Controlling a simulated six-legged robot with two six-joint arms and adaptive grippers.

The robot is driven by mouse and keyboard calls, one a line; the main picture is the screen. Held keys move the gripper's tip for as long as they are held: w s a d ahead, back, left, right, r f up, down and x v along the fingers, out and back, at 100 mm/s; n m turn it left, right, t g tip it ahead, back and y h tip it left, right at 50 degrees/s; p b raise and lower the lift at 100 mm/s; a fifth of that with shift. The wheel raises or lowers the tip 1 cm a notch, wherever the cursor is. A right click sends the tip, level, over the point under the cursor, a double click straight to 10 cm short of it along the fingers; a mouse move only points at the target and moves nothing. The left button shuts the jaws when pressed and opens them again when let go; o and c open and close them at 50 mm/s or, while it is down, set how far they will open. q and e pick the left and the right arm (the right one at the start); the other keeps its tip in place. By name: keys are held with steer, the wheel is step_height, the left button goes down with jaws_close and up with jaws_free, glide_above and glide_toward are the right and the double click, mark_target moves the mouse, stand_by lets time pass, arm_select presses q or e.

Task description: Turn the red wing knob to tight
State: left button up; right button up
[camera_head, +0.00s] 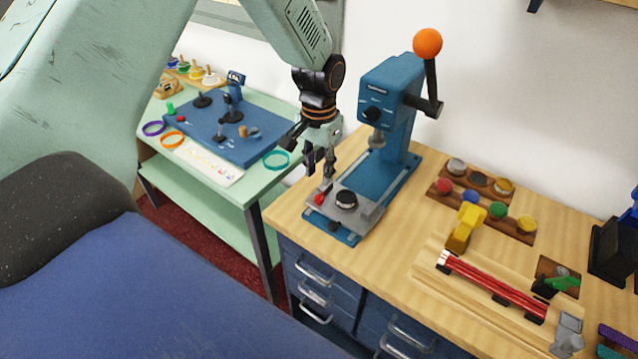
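The red wing knob (319,199) sits at the left front of a grey plate (372,211) on the blue press (388,95). A round black-and-silver part (346,199) is on the plate just right of the knob. My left gripper (319,174) points down just above the red knob, its fingers apart with a gap between them. Nothing shows between the fingers, and they look clear of the knob. My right gripper is not in view.
The press's lever with an orange ball (427,43) rises behind. On the wooden counter (425,215) to the right are coloured knobs in a holder (520,236), a yellow block-shaped tool (465,228) and red rails (490,287). A green table (250,180) with a blue board stands left.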

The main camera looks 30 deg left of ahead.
arm_select(q)
step_height(320, 180, up, 5)
steer(key=shift+f, duration=0.1)
stand_by(0.7)
